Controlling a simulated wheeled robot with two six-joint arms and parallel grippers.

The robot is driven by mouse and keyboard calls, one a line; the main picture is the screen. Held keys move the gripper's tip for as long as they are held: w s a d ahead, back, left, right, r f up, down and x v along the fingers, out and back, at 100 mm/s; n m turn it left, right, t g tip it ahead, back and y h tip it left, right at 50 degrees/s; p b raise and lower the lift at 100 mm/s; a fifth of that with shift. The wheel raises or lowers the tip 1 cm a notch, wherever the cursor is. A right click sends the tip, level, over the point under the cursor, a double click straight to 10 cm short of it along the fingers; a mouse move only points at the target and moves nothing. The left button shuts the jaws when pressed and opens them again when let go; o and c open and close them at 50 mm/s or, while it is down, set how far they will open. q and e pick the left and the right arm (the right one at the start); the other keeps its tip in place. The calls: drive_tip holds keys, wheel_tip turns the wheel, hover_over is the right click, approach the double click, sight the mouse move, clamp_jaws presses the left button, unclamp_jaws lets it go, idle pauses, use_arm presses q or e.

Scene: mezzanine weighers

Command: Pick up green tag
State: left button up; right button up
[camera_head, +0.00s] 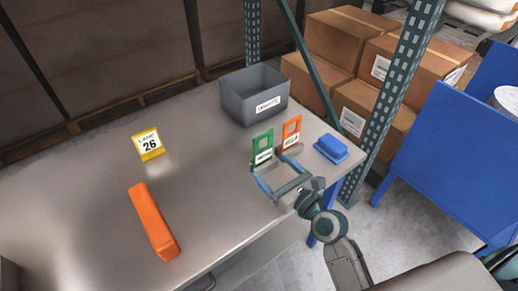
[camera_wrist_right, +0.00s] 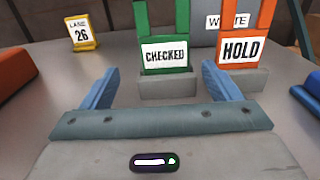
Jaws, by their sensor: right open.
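The green tag (camera_head: 262,143) stands upright in a grey holder on the metal table. In the right wrist view the green tag (camera_wrist_right: 165,68) reads CHECKED and stands straight ahead, between and beyond the blue fingers. My right gripper (camera_head: 273,169) is open and empty, with its fingers pointing at the green tag and apart from it. The orange tag (camera_head: 291,132) stands upright in its own holder to the right. In the wrist view the orange tag (camera_wrist_right: 241,62) reads HOLD. My left gripper is in neither view.
A grey bin (camera_head: 238,101) stands behind the tags. A blue block (camera_head: 331,148) lies at the table's right end. A yellow LANE 26 sign (camera_head: 148,143) and an orange bar (camera_head: 153,222) are on the left. A green rack post (camera_head: 397,90) rises beyond the right edge. The middle of the table is clear.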

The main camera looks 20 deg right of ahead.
sight(264, 157)
drive_tip(key=x, duration=0.8)
drive_tip(key=shift+w+d+f, duration=0.15)
drive_tip(key=shift+w+d, duration=0.1)
drive_tip(key=shift+w, duration=0.05)
drive_tip(key=c, duration=1)
drive_tip(key=shift+c, duration=0.2)
